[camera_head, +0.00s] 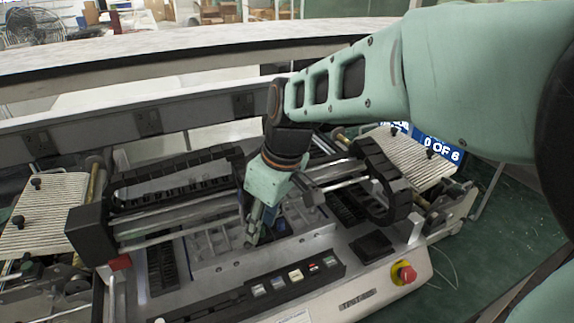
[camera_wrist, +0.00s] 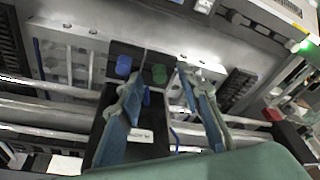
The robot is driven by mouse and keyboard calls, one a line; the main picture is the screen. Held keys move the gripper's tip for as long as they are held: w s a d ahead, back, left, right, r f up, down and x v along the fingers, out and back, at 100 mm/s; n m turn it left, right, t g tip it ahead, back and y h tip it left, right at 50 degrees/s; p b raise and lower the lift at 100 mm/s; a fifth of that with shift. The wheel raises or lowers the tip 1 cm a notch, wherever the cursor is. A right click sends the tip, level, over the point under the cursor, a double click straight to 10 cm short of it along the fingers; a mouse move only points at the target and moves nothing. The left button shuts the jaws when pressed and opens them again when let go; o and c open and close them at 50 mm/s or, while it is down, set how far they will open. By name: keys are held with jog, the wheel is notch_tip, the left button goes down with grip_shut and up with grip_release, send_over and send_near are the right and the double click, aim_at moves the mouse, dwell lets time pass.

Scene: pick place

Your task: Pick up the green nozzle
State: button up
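The green nozzle (camera_wrist: 160,73) is a small green piece in a dark holder in the wrist view. It appears between and slightly beyond the fingertips of my gripper (camera_wrist: 160,80). The fingers, with blue inner pads, are spread apart with nothing held between them. In the head view my gripper (camera_head: 254,228) points down into the middle of the machine. I cannot make out the green nozzle there, and my gripper may hide it. Whether the fingers touch the nozzle cannot be told.
A blue nozzle (camera_wrist: 123,65) sits left of the green one in the wrist view. Machine rails and a black cable chain (camera_head: 385,180) stand close around my gripper. A red stop button (camera_head: 407,274) is at the front right.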

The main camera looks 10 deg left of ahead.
jog(key=shift+f, duration=0.1)
jog(key=c, duration=0.9)
jog(key=shift+o, duration=0.2)
